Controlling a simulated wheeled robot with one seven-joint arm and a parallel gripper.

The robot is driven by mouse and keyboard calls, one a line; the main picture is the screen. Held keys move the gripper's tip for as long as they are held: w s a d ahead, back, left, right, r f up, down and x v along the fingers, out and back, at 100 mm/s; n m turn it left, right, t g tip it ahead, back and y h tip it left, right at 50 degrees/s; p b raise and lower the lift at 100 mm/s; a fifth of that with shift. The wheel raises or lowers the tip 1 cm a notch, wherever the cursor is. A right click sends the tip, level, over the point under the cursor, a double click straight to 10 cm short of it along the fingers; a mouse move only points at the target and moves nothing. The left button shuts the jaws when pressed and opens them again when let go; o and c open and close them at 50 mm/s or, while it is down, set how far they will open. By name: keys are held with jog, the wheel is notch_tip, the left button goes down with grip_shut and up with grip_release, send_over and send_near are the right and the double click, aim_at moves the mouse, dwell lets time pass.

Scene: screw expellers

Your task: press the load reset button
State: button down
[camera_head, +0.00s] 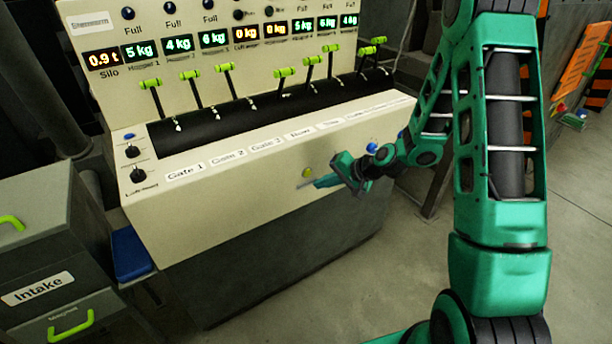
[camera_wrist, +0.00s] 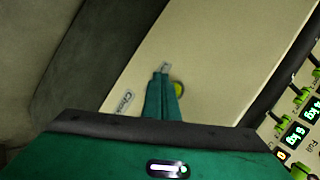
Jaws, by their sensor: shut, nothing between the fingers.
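A cream control console (camera_head: 240,215) has a round yellow-green button (camera_head: 307,172) on its front face. In the wrist view the same button (camera_wrist: 179,88) is partly hidden behind my fingers. I cannot tell from the small labels which button is the load reset. My gripper (camera_head: 318,183) is shut and empty at the front face, just below and right of the yellow-green button. In the wrist view its fingertips (camera_wrist: 161,74) lie beside the button; I cannot tell whether they touch the panel.
Green-handled levers (camera_head: 226,67) line the console top below weight displays (camera_head: 247,33). Black knobs (camera_head: 136,176) sit at its left end. A grey Intake cabinet (camera_head: 40,240) stands at left. The floor (camera_head: 400,240) in front is clear.

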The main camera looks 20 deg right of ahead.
jog(key=shift+s+d, duration=0.2)
jog(key=shift+s, duration=0.3)
jog(key=shift+s+d, duration=0.15)
jog(key=shift+s, duration=0.35)
jog(key=s+d+r+n+g+h, duration=0.1)
jog(key=s+d+r+g+h, duration=0.1)
jog(key=s+d+r, duration=0.3)
jog(key=s+d+r+n+g+h, duration=0.1)
jog(key=s+d+r+h, duration=0.15)
jog(key=s, duration=0.55)
jog(key=s+d+r+n+g+h, duration=0.1)
jog(key=s+d+r+g, duration=0.1)
jog(key=s+d+r, duration=0.35)
jog(key=s+d+r+m+g, duration=0.1)
jog(key=s+r, duration=0.1)
jog(key=s, duration=0.7)
jog(key=s+d+r+m+g, duration=0.1)
jog(key=s+r, duration=0.2)
jog(key=s, duration=0.7)
jog(key=shift+d+r+h, duration=0.35)
